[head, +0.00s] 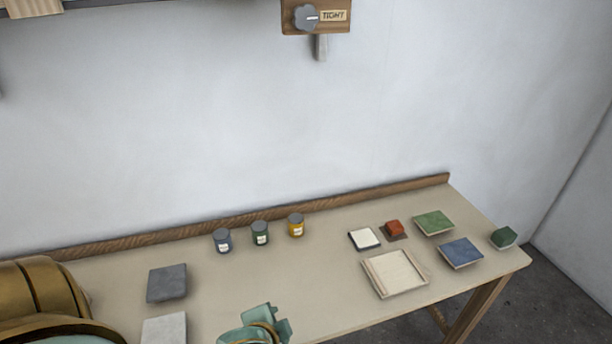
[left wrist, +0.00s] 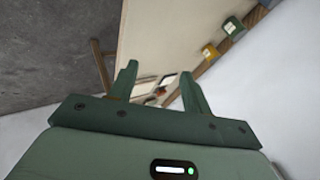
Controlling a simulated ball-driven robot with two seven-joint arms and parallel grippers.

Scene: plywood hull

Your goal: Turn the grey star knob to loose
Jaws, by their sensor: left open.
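The grey star knob (head: 306,17) is on a wooden block (head: 331,27) on the wall, at the top of the head view. A pale mark on the knob points right, towards a label (head: 334,15) reading TIGHT. A grey piece hangs below the block. In the left wrist view my left gripper (left wrist: 158,72) is open, with nothing between its two green fingers. It is far from the knob, which is not in that view. Teal and brass parts of mine show at the bottom of the head view. My right gripper is not in view.
A bench (head: 320,290) with a wooden back strip stands along the wall. It holds several jars (head: 260,233), a wooden tray (head: 394,273), coloured tiles (head: 434,223) and small blocks (head: 504,238). The wall between knob and bench is clear. A shelf edge shows top left.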

